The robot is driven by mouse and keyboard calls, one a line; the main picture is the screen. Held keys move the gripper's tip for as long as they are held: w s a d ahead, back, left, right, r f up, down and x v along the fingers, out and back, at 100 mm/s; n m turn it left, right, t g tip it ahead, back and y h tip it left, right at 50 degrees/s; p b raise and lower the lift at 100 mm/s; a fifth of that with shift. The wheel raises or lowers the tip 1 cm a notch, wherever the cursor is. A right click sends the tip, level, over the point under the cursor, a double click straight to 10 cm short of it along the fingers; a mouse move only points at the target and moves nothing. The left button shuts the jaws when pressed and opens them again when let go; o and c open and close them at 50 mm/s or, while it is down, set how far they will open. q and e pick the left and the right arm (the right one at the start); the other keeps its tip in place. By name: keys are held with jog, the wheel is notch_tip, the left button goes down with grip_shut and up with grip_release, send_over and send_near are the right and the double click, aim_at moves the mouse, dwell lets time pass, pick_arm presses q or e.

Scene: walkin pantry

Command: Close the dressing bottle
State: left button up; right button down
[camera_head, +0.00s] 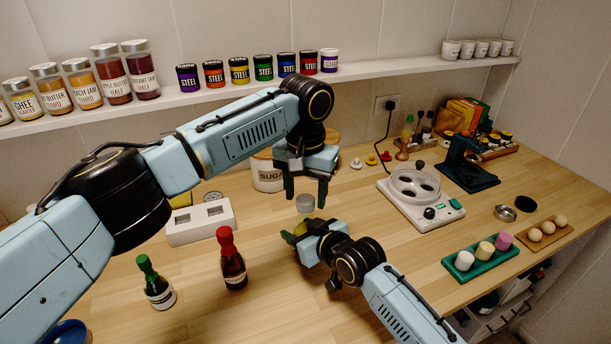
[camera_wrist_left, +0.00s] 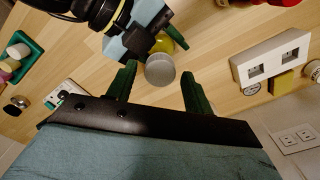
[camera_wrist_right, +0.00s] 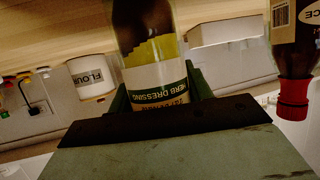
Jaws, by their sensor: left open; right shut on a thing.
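The dressing bottle (camera_wrist_right: 155,75), labelled HERB DRESSING, stands between the fingers of my right gripper (camera_wrist_right: 158,95), which is shut on it. The label reads upside down in the right wrist view. In the head view the bottle shows as a yellow-green patch (camera_head: 300,229) at my right gripper (camera_head: 294,238), mostly hidden. A round grey cap (camera_head: 305,203) is just above it; it also shows in the left wrist view (camera_wrist_left: 160,68). I cannot tell whether it touches the bottle's mouth. My left gripper (camera_head: 305,192) is above, pointing down, open, with its fingers on either side of the cap.
A red-capped bottle (camera_head: 232,259) and a green-capped bottle (camera_head: 156,282) stand at the left front. A white block with square openings (camera_head: 202,222) and a sugar canister (camera_head: 268,177) are behind. A white hotplate (camera_head: 421,200) and a green tray (camera_head: 481,259) are at right.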

pick_arm(q)
jog(key=shift+f, duration=0.35)
jog(key=shift+c, duration=0.3)
jog(key=c, duration=0.9)
jog(key=shift+c, duration=0.2)
jog(key=o, duration=1.1)
jog(key=shift+o, duration=0.2)
jog(key=shift+r, duration=0.1)
notch_tip(320, 180, up, 12)
